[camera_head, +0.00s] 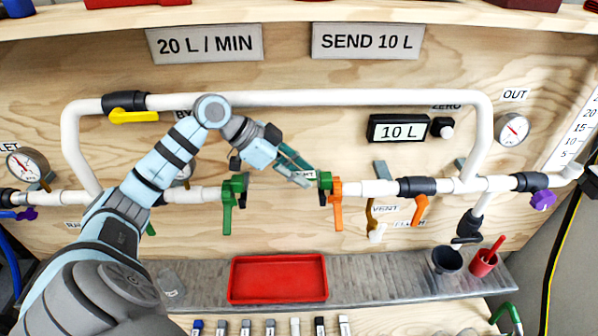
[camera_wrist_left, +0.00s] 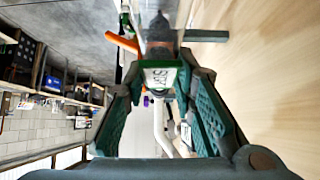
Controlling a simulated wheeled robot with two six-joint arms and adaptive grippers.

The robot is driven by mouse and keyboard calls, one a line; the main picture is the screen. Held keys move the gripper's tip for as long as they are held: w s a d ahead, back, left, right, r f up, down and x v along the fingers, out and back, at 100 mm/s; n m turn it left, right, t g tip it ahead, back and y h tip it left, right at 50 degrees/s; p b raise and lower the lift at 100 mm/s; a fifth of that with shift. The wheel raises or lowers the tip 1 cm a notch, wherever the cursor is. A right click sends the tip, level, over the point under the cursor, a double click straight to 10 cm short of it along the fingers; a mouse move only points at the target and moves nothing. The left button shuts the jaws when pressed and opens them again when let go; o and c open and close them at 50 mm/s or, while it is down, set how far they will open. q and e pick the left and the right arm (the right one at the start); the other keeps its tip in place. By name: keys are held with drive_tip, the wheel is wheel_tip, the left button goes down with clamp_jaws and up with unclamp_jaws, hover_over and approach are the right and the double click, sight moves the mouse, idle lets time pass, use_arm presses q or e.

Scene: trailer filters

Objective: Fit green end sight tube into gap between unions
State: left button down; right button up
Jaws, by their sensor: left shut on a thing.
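My left gripper (camera_head: 303,176) is in front of the gap in the white pipe run, close to its right side. In the left wrist view its fingers (camera_wrist_left: 165,105) are closed on the green end sight tube (camera_wrist_left: 165,77), of which a green part with a white label shows. Most of the tube is hidden by the fingers, and I cannot tell whether it touches a union. The left union (camera_head: 236,188) has a green handle hanging down. The right union (camera_head: 325,183) is beside an orange handle (camera_head: 337,208). My right gripper is not in view.
A red tray (camera_head: 278,278) sits on the grey ledge (camera_head: 375,274) below. A white bypass pipe (camera_head: 330,98) runs above my gripper. A 10 L display (camera_head: 397,128) is at right. A dark cup (camera_head: 447,261) and a red cup (camera_head: 483,262) stand at lower right.

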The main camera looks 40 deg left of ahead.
sight(273, 178)
use_arm(q)
drive_tip(key=shift+p, duration=0.35)
drive_tip(key=shift+f+b, duration=0.6)
drive_tip(key=shift+f, duration=0.9)
drive_tip(key=c, duration=1.2)
unclamp_jaws()
drive_tip(key=shift+c, duration=0.2)
drive_tip(key=v, duration=0.7)
drive_tip(key=shift+s+a, duration=0.15)
drive_tip(key=shift+s, duration=0.05)
drive_tip(key=shift+a+r, duration=0.1)
drive_tip(key=shift+r, duration=0.35)
